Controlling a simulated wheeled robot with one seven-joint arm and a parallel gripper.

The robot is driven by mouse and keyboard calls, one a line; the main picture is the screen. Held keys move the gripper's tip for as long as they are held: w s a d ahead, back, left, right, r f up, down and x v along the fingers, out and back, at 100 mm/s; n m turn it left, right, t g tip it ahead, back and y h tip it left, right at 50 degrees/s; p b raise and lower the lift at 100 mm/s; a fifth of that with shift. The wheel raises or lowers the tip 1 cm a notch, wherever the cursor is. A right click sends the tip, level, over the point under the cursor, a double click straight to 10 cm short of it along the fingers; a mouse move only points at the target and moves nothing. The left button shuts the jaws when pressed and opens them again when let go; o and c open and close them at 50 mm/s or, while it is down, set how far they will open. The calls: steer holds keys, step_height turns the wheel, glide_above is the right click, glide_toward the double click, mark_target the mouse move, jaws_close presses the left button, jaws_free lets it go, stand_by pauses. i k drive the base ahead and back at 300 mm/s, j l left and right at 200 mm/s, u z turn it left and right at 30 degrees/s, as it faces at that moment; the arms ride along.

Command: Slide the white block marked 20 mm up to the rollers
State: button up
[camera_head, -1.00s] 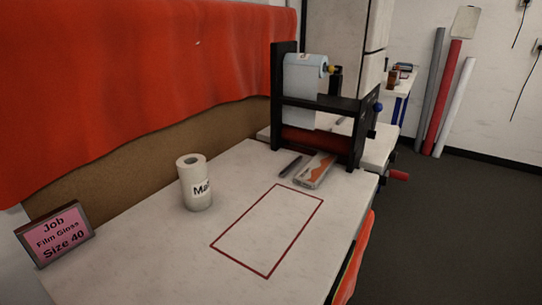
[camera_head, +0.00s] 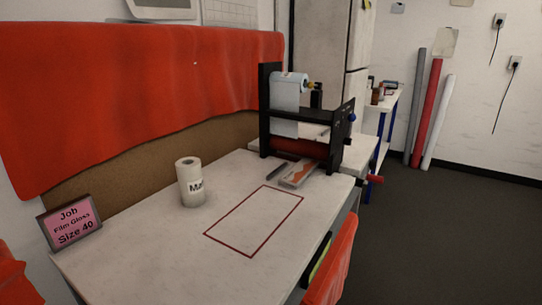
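The roller machine (camera_head: 264,110) stands at the far end of the worktable, with a black frame and a dark red roller (camera_head: 300,146) low between its sides. A roll of pale film (camera_head: 288,92) hangs at its top. I cannot make out a white block marked 20 mm in this view. A flat pale box with an orange pattern (camera_head: 298,174) lies on the table just in front of the rollers, beside a thin dark bar (camera_head: 280,170). My gripper is not in view.
A white roll labelled "Ma..." (camera_head: 190,184) stands upright on the worktable (camera_head: 150,247), left of an empty red outlined rectangle (camera_head: 205,235). A pink sign (camera_head: 70,223) reads "Job Film Gloss Size 40". Orange-red shapes (camera_head: 331,262) border the table's near right side. Floor is clear at right.

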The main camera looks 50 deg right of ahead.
mark_target(293, 178)
steer(key=k+l, duration=0.1)
steer(key=l, duration=0.4)
steer(key=k+l+u, duration=0.15)
steer(key=l, duration=0.8)
steer(key=k+u, duration=0.05)
